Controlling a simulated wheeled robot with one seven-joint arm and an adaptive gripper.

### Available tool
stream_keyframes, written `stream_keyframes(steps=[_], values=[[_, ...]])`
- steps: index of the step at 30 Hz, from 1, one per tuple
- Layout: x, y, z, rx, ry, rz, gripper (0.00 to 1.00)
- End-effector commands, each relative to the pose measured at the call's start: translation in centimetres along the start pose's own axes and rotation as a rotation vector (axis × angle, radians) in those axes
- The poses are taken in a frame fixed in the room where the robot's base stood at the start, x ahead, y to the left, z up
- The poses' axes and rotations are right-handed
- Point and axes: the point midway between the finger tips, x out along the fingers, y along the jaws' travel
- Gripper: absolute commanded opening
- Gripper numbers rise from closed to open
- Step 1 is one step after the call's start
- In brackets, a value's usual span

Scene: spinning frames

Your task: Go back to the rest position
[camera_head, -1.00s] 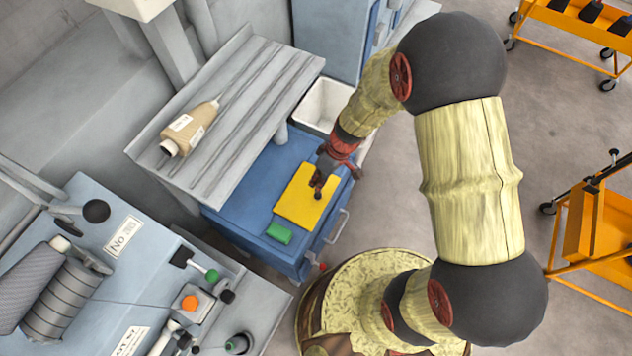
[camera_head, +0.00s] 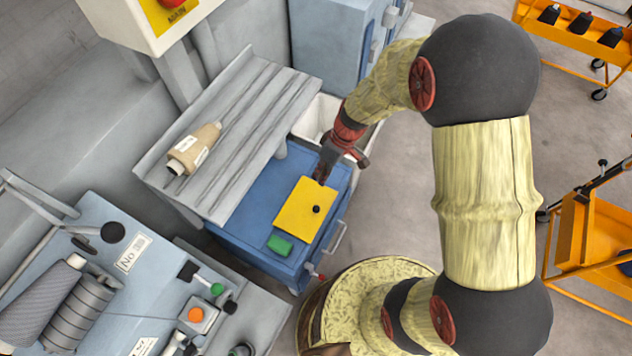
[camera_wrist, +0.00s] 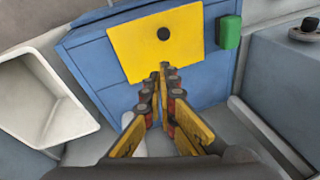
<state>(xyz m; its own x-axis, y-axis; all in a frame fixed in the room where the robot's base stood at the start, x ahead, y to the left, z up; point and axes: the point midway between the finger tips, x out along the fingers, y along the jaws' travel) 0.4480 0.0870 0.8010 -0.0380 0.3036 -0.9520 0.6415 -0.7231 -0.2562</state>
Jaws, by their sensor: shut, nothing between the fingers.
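My gripper (camera_head: 321,178) is over the blue cabinet top, at the upper edge of a yellow plate (camera_head: 296,212). It is shut and holds nothing. In the wrist view, the gripper (camera_wrist: 164,68) has its fingertips together just below the yellow plate (camera_wrist: 185,52). A small round black spot or knob (camera_head: 316,209) shows on the plate, clear of the fingers, and it also shows in the wrist view (camera_wrist: 163,34). My arm reaches in from the right side of the head view.
A green block (camera_head: 280,246) lies beside the plate on the blue cabinet (camera_head: 250,228). A white bin (camera_head: 318,115) stands behind my gripper. A grey slatted shelf (camera_head: 238,150) holds a yarn cone (camera_head: 195,148). Orange carts (camera_head: 585,235) stand at the right on open floor.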

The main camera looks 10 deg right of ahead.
Motion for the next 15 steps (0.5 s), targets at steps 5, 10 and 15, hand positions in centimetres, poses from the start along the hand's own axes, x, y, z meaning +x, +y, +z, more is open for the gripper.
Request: stream_keyframes(steps=[5, 10, 15], values=[[-2.3, 0.0, 0.2, 0.001, 0.001, 0.0, 0.0], [-2.8, 0.1, 0.3, 0.0, 0.0, 0.0, 0.0], [-2.8, 0.1, 0.2, 0.001, 0.0, 0.0, 0.0]])
